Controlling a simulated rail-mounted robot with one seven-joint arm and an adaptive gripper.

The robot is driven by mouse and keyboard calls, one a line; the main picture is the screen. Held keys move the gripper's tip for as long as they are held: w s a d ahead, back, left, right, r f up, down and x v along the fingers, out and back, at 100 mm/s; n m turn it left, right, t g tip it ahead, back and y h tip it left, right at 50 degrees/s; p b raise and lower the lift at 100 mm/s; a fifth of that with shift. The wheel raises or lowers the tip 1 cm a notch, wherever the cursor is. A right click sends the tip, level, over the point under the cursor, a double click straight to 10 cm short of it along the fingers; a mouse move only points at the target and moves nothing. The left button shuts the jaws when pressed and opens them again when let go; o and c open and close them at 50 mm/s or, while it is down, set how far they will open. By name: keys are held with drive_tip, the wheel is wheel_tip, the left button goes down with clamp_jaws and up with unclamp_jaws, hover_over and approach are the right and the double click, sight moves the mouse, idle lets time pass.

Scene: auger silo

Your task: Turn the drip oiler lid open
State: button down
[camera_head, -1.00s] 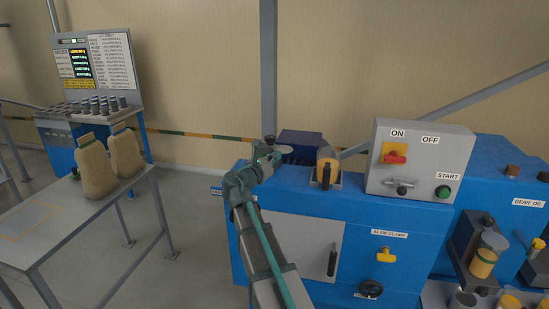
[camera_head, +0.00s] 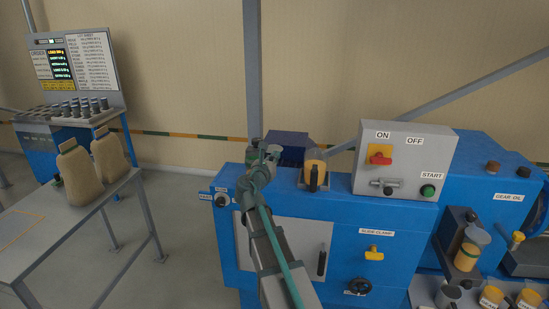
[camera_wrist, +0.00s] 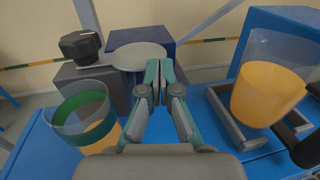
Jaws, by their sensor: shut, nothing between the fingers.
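The drip oiler is a clear cup (camera_wrist: 85,118) with a green band and amber oil, at the left in the wrist view. Its mouth looks uncovered. A flat pale grey disc, the lid (camera_wrist: 138,56), lies to the right of and beyond the cup, by a grey post with a black knob (camera_wrist: 80,45). In the head view the lid (camera_head: 273,149) is small and partly hidden by my arm. My gripper (camera_wrist: 153,78) is shut and empty. Its fingertips are just in front of the disc's near right edge; I cannot tell whether they touch.
A larger amber-filled jar (camera_wrist: 270,88) sits in a grey bracket close to the right of my gripper. A dark blue box (camera_head: 287,145) stands behind the lid. A grey switch box (camera_head: 403,161) stands farther right on the blue machine. A table with two sacks is at left.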

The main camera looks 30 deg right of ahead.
drive_tip(key=shift+s+a+m+b, duration=1)
drive_tip(key=shift+s+a, duration=2.25)
drive_tip(key=shift+s, duration=3)
drive_tip(key=s+a+f+m+g+y, duration=0.25)
drive_tip(key=f+m, duration=0.35)
drive_tip(key=f, duration=0.7)
drive_tip(key=s+a+f+m+g+y, duration=0.25)
drive_tip(key=f+m, duration=0.35)
drive_tip(key=f, duration=0.6)
drive_tip(key=s+a+f+m+g+y, duration=0.2)
drive_tip(key=s+f+m+g+y, duration=0.3)
drive_tip(key=f, duration=0.8)
drive_tip(key=s+a+f+m+g+y, duration=0.1)
drive_tip(key=s+a+f+m+g, duration=0.2)
drive_tip(key=s+f, duration=0.55)
drive_tip(key=s+a+f+m+g+y, duration=0.1)
drive_tip(key=s+a+f+m, duration=0.2)
drive_tip(key=s+a+f, duration=0.5)
drive_tip(key=s+f+g, duration=0.2)
drive_tip(key=s+f, duration=0.3)
drive_tip(key=s, duration=0.3)
drive_tip(key=s+f+m+g+y, duration=0.1)
drive_tip(key=s+f+g, duration=0.1)
drive_tip(key=s+f, duration=0.4)
drive_tip(key=s, duration=0.3)
drive_tip(key=shift+s+a+f+g+b, duration=0.2)
drive_tip(key=shift+s+a+g+b, duration=0.1)
drive_tip(key=shift+a+g, duration=0.1)
